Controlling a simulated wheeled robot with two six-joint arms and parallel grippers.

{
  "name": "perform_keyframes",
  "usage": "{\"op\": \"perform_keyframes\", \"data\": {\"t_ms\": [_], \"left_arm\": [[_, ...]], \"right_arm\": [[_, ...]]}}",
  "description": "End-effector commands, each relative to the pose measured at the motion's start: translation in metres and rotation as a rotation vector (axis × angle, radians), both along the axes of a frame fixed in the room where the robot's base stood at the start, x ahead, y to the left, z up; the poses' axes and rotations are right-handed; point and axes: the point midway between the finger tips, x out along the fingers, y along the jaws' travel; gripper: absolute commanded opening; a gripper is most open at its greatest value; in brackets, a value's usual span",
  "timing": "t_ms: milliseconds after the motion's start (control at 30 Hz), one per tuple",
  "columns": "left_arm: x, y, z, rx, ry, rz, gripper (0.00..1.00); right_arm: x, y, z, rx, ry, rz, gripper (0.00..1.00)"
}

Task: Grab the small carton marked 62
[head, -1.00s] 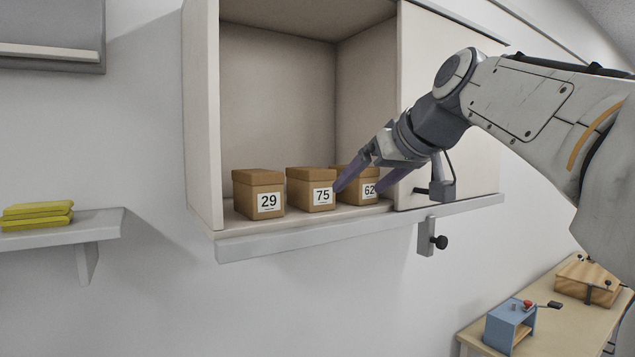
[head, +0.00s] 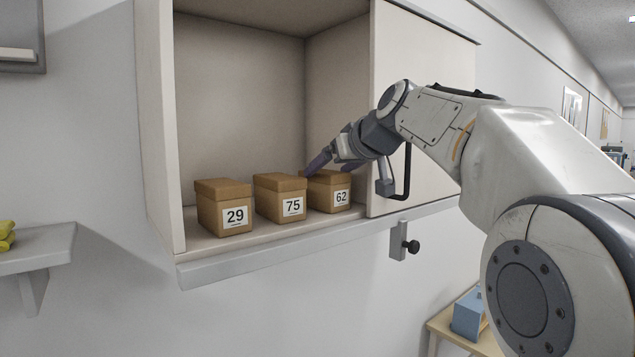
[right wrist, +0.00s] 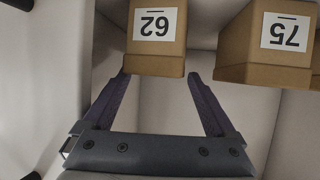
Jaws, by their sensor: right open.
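The small brown carton marked 62 (head: 328,191) stands upright on the cupboard floor, rightmost of three cartons. In the right wrist view the carton (right wrist: 156,52) shows upside down, just beyond the fingertips and between their lines. My right gripper (head: 332,166) is open and empty, at the top of carton 62 in the head view. In the right wrist view its two fingers (right wrist: 158,76) are spread to about the carton's width. Whether a finger touches the carton I cannot tell. My left gripper is not in view.
Carton 75 (head: 280,198) stands close left of carton 62, with a narrow gap. Carton 29 (head: 223,207) is farther left. The cupboard's sliding door (head: 425,105) closes off the right side. The cupboard space above the cartons is free. A wall shelf (head: 40,247) is at lower left.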

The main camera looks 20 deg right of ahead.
Motion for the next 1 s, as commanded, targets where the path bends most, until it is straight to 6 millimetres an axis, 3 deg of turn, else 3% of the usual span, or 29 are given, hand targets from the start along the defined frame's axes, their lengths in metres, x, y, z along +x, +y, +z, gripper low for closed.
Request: {"op": "perform_keyframes", "data": {"t_ms": [300, 533, 1000], "left_arm": [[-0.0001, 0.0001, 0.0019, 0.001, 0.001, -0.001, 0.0], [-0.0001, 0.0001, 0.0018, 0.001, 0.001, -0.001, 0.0], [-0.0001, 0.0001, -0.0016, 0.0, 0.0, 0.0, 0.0]], "right_arm": [[0.0064, 0.0028, -0.0036, 0.0, -0.001, 0.002, 0.91], [0.0063, 0.0033, -0.0039, 0.0, 0.0, 0.003, 0.03], [0.0052, 0.0038, -0.0019, 0.001, -0.001, 0.003, 0.0]]}}
